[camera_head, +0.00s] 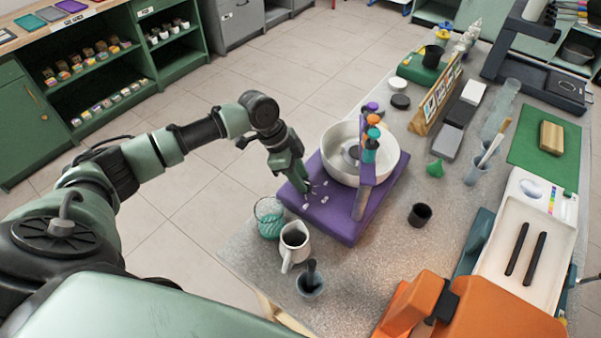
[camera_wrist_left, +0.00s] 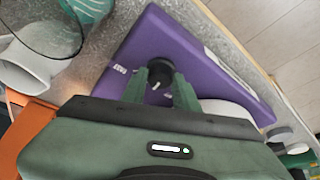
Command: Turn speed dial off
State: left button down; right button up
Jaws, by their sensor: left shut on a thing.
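The purple pottery wheel (camera_head: 341,227) stands on the bench with a white basin (camera_head: 331,160) on top. In the left wrist view its purple body (camera_wrist_left: 190,45) fills the upper middle. The speed dial (camera_wrist_left: 160,71) is a small black knob on that body, near white markings. My left gripper (camera_head: 308,189) reaches down to the wheel's left corner. In the left wrist view its two green fingers (camera_wrist_left: 160,88) are shut on the dial, one on each side. The dial is mostly hidden in the head view. I see no right gripper.
A white pitcher (camera_head: 294,246), a turquoise jar (camera_head: 270,226) and a small pot (camera_head: 310,284) stand close to the wheel's near left side. A black cup (camera_head: 419,215) is to its right. Orange parts (camera_head: 480,315) fill the lower right. Floor is clear left of the bench.

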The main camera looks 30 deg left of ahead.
pick_arm(q)
jog(key=n+p, duration=0.1)
jog(key=p, duration=0.1)
jog(key=n+t+p, duration=0.1)
jog(key=n+p, duration=0.1)
jog(key=p, duration=0.1)
jog(key=n+y+p, duration=0.1)
jog(key=n+p, duration=0.1)
jog(key=shift+s+d+r+t+p, duration=0.2)
jog(key=shift+r+t+p, duration=0.1)
jog(key=shift+t, duration=0.1)
jog(key=shift+f+n+t+y+p, duration=0.15)
jog(key=shift+n+y+p, duration=0.1)
jog(key=shift+n+p, duration=0.45)
jog(key=shift+f+n+t+y+p, duration=0.15)
jog(key=shift+n+y+p, duration=0.1)
jog(key=shift+n+p, duration=0.45)
jog(key=c, duration=1.1)
grip_release()
jog(key=b+v, duration=0.1)
jog(key=v, duration=0.6)
jog(key=shift+s+a+r+b, duration=0.1)
jog(key=shift+r+b, duration=0.25)
